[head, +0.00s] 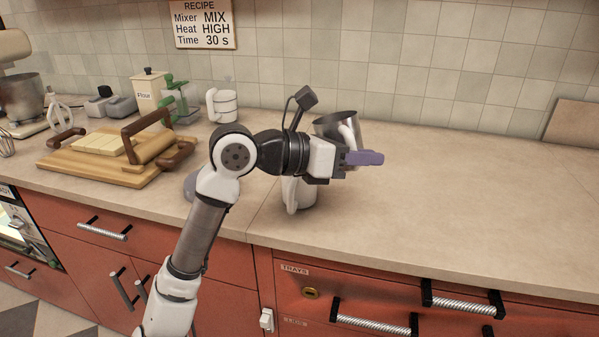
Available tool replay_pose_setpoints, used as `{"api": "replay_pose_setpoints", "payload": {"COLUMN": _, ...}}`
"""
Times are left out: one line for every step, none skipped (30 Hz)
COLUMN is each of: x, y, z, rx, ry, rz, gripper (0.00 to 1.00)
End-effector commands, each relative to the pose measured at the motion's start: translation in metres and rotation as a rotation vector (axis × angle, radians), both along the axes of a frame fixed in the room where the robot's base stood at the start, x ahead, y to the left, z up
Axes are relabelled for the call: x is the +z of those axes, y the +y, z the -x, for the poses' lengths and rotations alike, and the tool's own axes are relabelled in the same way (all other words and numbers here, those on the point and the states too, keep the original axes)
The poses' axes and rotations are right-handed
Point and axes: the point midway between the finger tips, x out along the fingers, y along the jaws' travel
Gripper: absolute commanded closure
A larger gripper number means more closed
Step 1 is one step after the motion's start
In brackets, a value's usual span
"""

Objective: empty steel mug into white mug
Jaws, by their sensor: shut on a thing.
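The steel mug (325,126) is held in the air above the counter, its rim tilted a little. My gripper (363,157), with purple fingers, is shut on the steel mug near its pale handle; the exact grip is partly hidden. A white mug (306,194) stands on the counter below my gripper, its handle toward the front. My arm hides its upper part. I cannot see what is inside either mug.
Another white mug-like vessel (223,106) stands at the back left. A wooden board (70,166) with a rolling pin (165,148) lies on the left, near a flour canister (148,92) and a mixer (20,90). The counter (450,190) to the right is clear.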

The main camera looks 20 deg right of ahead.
Motion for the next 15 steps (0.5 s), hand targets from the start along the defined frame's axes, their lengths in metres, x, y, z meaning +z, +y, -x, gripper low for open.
{"api": "replay_pose_setpoints", "payload": {"x": -0.012, "y": 0.001, "z": -0.001, "rx": 0.003, "ry": -0.045, "rz": -0.032, "gripper": 1.00}}
{"api": "replay_pose_setpoints", "payload": {"x": -0.016, "y": 0.002, "z": -0.002, "rx": 0.002, "ry": -0.070, "rz": -0.052, "gripper": 1.00}}
{"api": "replay_pose_setpoints", "payload": {"x": -0.020, "y": 0.003, "z": -0.003, "rx": 0.003, "ry": -0.105, "rz": -0.075, "gripper": 1.00}}
{"api": "replay_pose_setpoints", "payload": {"x": -0.024, "y": 0.003, "z": -0.004, "rx": 0.003, "ry": -0.129, "rz": -0.092, "gripper": 1.00}}
{"api": "replay_pose_setpoints", "payload": {"x": -0.028, "y": 0.004, "z": -0.006, "rx": 0.003, "ry": -0.156, "rz": -0.113, "gripper": 1.00}}
{"api": "replay_pose_setpoints", "payload": {"x": -0.033, "y": 0.005, "z": -0.007, "rx": 0.003, "ry": -0.191, "rz": -0.138, "gripper": 1.00}}
{"api": "replay_pose_setpoints", "payload": {"x": -0.037, "y": 0.006, "z": -0.009, "rx": 0.003, "ry": -0.218, "rz": -0.158, "gripper": 1.00}}
{"api": "replay_pose_setpoints", "payload": {"x": -0.039, "y": 0.007, "z": -0.010, "rx": 0.003, "ry": -0.239, "rz": -0.172, "gripper": 1.00}}
{"api": "replay_pose_setpoints", "payload": {"x": -0.039, "y": 0.008, "z": -0.011, "rx": 0.001, "ry": -0.256, "rz": -0.183, "gripper": 1.00}}
{"api": "replay_pose_setpoints", "payload": {"x": -0.037, "y": 0.008, "z": -0.011, "rx": 0.000, "ry": -0.258, "rz": -0.184, "gripper": 1.00}}
{"api": "replay_pose_setpoints", "payload": {"x": -0.036, "y": 0.008, "z": -0.011, "rx": 0.000, "ry": -0.257, "rz": -0.183, "gripper": 1.00}}
{"api": "replay_pose_setpoints", "payload": {"x": -0.035, "y": 0.008, "z": -0.011, "rx": 0.000, "ry": -0.255, "rz": -0.181, "gripper": 1.00}}
{"api": "replay_pose_setpoints", "payload": {"x": -0.035, "y": 0.008, "z": -0.011, "rx": 0.000, "ry": -0.255, "rz": -0.181, "gripper": 1.00}}
{"api": "replay_pose_setpoints", "payload": {"x": -0.035, "y": 0.008, "z": -0.010, "rx": 0.000, "ry": -0.254, "rz": -0.181, "gripper": 1.00}}
{"api": "replay_pose_setpoints", "payload": {"x": -0.035, "y": 0.007, "z": -0.010, "rx": 0.000, "ry": -0.254, "rz": -0.180, "gripper": 1.00}}
